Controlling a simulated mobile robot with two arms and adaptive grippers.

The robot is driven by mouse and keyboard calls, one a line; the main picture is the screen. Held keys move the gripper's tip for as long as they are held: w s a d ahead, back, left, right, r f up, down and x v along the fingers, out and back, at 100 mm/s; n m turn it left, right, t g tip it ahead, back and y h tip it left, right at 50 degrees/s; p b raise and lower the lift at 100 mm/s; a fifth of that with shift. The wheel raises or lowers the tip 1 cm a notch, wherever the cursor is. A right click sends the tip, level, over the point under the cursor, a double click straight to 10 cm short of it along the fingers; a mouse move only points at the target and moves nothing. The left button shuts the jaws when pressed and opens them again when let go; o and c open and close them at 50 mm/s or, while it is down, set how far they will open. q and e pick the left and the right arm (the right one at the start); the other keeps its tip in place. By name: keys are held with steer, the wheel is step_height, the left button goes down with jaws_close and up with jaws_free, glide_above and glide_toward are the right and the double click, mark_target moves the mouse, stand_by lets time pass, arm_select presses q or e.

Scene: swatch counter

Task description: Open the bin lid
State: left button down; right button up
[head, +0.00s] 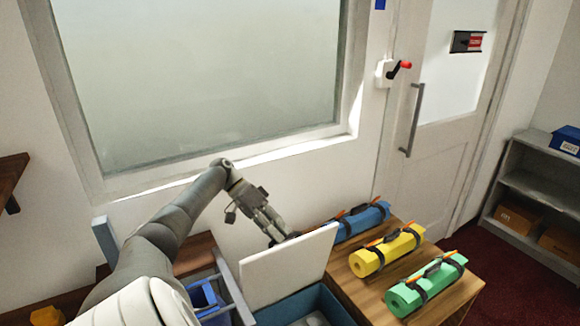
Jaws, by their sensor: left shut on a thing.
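The bin (338,308) is a dark blue-teal box at the bottom centre, partly cut off by the frame's lower edge. Its white lid (285,268) stands raised and tilted above it, so part of the inside shows, with something grey in it. My left gripper (284,236) is at the lid's upper edge, shut on the lid. The fingertips are partly hidden at that edge. My right gripper is not in view.
A wooden counter (448,308) right of the bin bears blue (362,220), yellow (388,250) and green (428,288) strapped rolls. The blue roll is close to the lid. A wall and window are behind; a grey frame with blue things (205,298) stands left of the bin.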

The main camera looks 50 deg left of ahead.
arm_select(q)
steer(key=shift+s+a+f, duration=0.15)
steer(key=shift+f, duration=0.4)
steer(key=shift+s+a+f, duration=0.1)
steer(key=shift+a+f, duration=0.05)
steer(key=shift+f, duration=0.4)
steer(key=c, duration=1.9)
jaws_free()
steer(key=shift+o, duration=1.4)
steer(key=shift+w+a+f, duration=0.1)
steer(key=shift+w, duration=0.05)
steer(key=shift+o, duration=0.7)
steer(key=shift+w+a+f, duration=0.1)
steer(key=shift+w+a, duration=0.05)
steer(key=shift+a, duration=0.15)
steer(key=v, duration=1.2)
steer(key=shift+w+d+r, duration=0.2)
steer(key=shift+d+r, duration=0.05)
steer(key=shift+r, duration=0.1)
